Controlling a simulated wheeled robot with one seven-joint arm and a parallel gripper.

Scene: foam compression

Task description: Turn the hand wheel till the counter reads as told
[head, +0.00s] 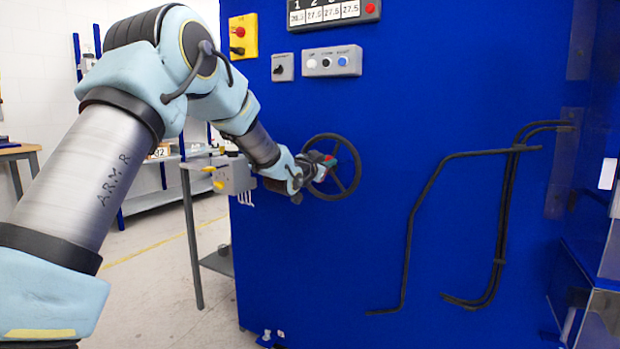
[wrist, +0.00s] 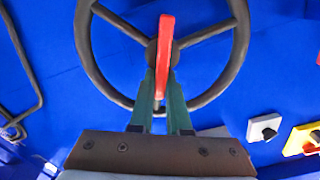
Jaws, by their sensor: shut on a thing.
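The dark hand wheel (head: 346,190) is mounted on the blue machine front; it also shows in the wrist view (wrist: 241,48), with a red handle (wrist: 166,35) at its hub. My gripper (head: 322,166) is at the wheel's middle. In the wrist view my gripper's green fingers (wrist: 162,78) are closed around the lower part of the red handle. The counter panel (head: 333,12) is cut by the top edge of the head view. Its small windows seem to read 28.5 or so at the left, then 27.5 in the others.
A button box (head: 331,61), a black knob switch (head: 283,67) and a yellow-backed red stop button (head: 243,36) sit above the wheel. Black pipes (head: 408,240) run down the blue panel at right. A grey table leg (head: 192,240) stands left of the machine.

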